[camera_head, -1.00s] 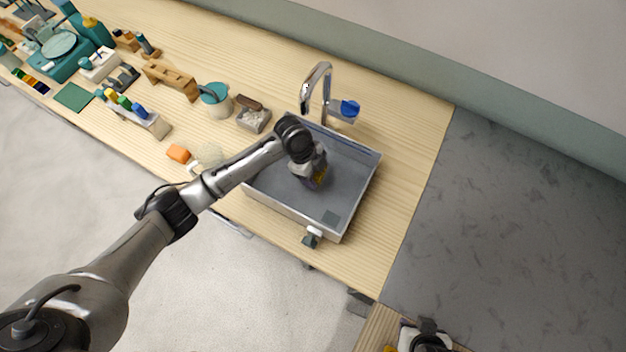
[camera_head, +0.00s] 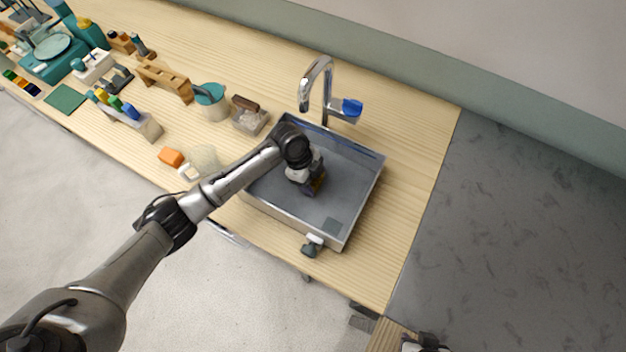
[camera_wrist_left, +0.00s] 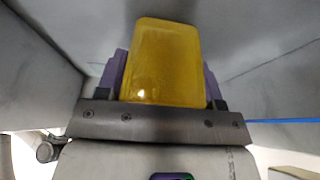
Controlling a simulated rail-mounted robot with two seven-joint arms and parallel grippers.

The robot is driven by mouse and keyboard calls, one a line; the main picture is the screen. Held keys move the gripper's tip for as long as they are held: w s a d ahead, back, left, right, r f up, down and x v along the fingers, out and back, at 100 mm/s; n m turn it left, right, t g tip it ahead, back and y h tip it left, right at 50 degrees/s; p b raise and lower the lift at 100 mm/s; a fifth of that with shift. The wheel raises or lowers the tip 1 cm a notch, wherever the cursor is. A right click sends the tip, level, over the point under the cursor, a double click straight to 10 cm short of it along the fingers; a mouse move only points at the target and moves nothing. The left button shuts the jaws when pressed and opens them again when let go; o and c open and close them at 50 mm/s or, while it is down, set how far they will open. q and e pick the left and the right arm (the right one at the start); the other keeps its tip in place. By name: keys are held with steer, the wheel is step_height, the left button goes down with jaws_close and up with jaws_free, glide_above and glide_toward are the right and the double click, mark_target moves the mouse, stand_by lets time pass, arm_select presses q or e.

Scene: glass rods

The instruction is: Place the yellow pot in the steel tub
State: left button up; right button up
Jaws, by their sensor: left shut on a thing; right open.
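The yellow pot (camera_wrist_left: 165,62) is held between the purple-grey fingers of my left gripper (camera_wrist_left: 165,85), which is shut on it. In the head view my left gripper (camera_head: 312,185) is down inside the steel tub (camera_head: 362,193), around its middle, and the pot is mostly hidden beneath it. In the left wrist view the tub's grey walls surround the pot. Whether the pot touches the tub floor is unclear. My right gripper (camera_head: 425,345) shows only partly at the bottom edge, open, far from the tub.
A chrome tap (camera_head: 318,75) stands behind the tub, with a blue item (camera_head: 351,108) beside it. A dark-and-white object (camera_head: 312,246) is at the tub's front edge. Left of the tub are a sponge (camera_head: 171,156), a teal-topped pot (camera_head: 211,100) and a soap dish (camera_head: 249,116).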

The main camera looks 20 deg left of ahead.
arm_select(q)
steer(key=shift+f, duration=0.1)
steer(key=o, duration=1)
arm_select(e)
steer(key=shift+a, duration=0.15)
steer(key=shift+r, duration=0.1)
arm_select(q)
steer(key=shift+p+v, duration=0.85)
steer(key=shift+v, duration=0.25)
arm_select(e)
steer(key=shift+r, duration=0.85)
arm_select(q)
steer(key=p+v, duration=0.5)
steer(key=shift+a+r, duration=0.1)
steer(key=shift+r, duration=0.25)
arm_select(e)
step_height(320, 180, up, 5)
steer(key=shift+f, duration=0.1)
